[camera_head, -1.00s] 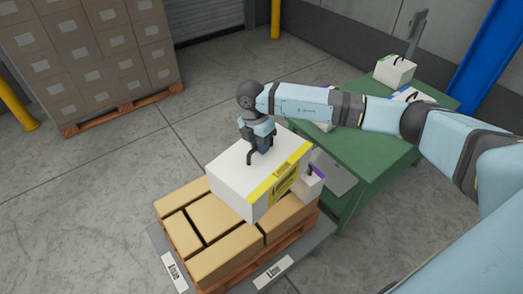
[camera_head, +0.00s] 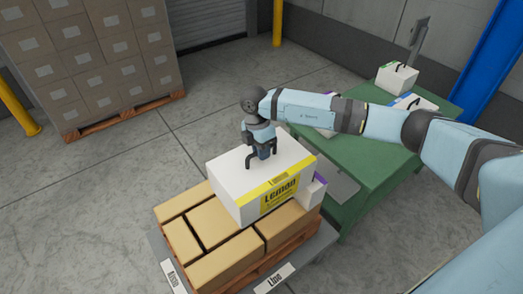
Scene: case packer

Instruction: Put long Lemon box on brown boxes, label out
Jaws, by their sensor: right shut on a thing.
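The long Lemon box (camera_head: 238,189) is white with a yellow band and a yellow "Lemon" label on the side facing the camera. It is level over the back of the brown boxes (camera_head: 229,257), which lie on a pallet. I cannot tell whether its underside touches them. My right gripper (camera_head: 263,162) comes down from above and is shut on the top of the Lemon box; its grip point is partly hidden by the fingers. My left gripper is not in view.
A small white and purple box (camera_head: 314,191) stands close to the Lemon box's right end. The green table (camera_head: 375,165) at right holds other white boxes (camera_head: 397,77). Signs lie along the pallet's front edges. Stacked cartons (camera_head: 90,55) stand at back left. The floor at left is clear.

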